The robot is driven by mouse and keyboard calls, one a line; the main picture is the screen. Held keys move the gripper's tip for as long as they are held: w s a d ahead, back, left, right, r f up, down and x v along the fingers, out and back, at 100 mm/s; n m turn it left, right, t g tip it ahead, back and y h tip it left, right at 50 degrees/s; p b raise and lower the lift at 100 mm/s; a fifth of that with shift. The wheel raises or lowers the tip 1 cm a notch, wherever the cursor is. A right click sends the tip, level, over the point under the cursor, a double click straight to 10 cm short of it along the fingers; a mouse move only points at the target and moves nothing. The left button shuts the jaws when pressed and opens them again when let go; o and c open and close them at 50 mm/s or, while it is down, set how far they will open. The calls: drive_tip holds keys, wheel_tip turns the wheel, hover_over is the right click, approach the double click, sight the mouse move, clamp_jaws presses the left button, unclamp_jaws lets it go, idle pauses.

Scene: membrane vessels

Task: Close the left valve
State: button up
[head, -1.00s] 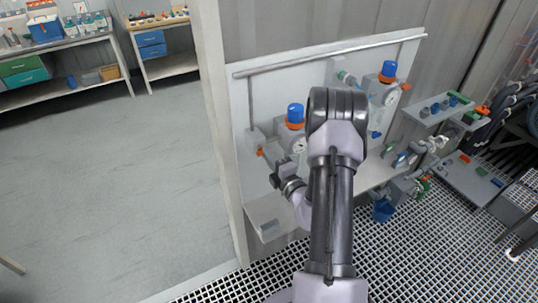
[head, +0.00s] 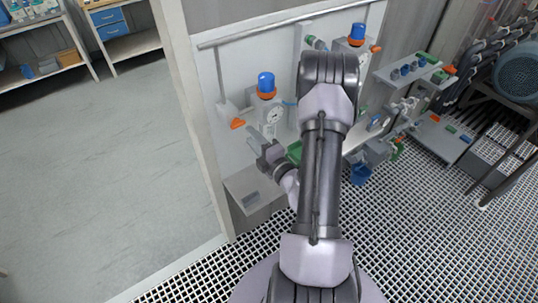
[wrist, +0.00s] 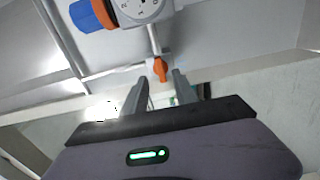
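The left valve is an orange handle (head: 237,123) on the panel, left of the left vessel's gauge (head: 272,115) and below its blue cap (head: 266,82). In the wrist view the orange handle (wrist: 160,69) sits at the end of a short grey pipe from the gauge. My gripper (head: 254,138) is just to the lower right of the handle in the head view. In the wrist view my gripper (wrist: 158,80) is open and empty, with the handle showing in the gap at its fingertips. I cannot tell whether the fingers touch it.
A second vessel with a blue cap (head: 357,34) stands to the right on the panel, partly behind my arm. A grey shelf (head: 250,190) juts out below. Valves and a blue cup (head: 360,173) are further right. Grey floor (head: 110,170) lies open to the left.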

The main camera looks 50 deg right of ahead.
drive_tip(key=v, duration=1.1)
drive_tip(key=shift+s+b, duration=0.25)
drive_tip(key=shift+b, duration=0.05)
